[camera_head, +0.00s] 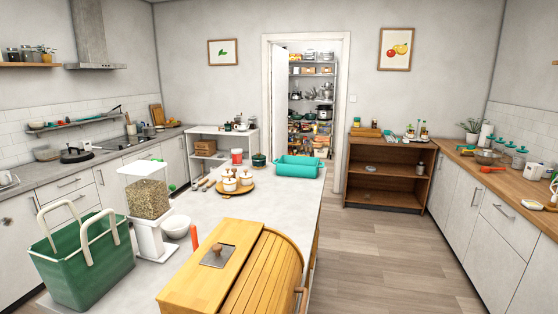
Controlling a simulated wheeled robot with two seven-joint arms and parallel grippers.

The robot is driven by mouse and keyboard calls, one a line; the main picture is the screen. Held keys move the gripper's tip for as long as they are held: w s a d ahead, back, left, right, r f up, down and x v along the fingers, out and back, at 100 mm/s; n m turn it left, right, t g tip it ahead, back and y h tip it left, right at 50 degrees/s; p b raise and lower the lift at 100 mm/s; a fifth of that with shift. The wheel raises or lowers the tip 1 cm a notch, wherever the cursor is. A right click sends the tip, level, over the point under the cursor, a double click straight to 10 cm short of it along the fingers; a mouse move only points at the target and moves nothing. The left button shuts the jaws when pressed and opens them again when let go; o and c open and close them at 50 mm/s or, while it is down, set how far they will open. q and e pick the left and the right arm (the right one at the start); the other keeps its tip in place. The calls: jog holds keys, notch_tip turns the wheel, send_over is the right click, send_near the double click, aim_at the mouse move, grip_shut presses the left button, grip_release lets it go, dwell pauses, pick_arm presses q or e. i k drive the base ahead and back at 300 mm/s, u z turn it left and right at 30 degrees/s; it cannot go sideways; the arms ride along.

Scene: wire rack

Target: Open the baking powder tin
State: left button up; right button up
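A small red container with a pale top (237,157) stands upright at the far end of the island counter. It is too small to read a label, so I cannot tell whether it is the baking powder tin. Whether its lid is on or off is also unclear. Neither my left gripper nor my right gripper is in view.
The island (285,206) holds a green basket (88,265), a grain dispenser (149,198), a white bowl (176,226), a wooden bread box (225,262), a round wooden tray with jars (221,190) and a teal bin (297,167). Floor to the right (385,245) is clear.

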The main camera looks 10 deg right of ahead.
aim_at(236, 158)
jog(key=z, duration=1.8)
jog(key=i, duration=2.35)
jog(key=u, duration=1.05)
jog(key=i, duration=6.2)
jog(key=u, duration=0.4)
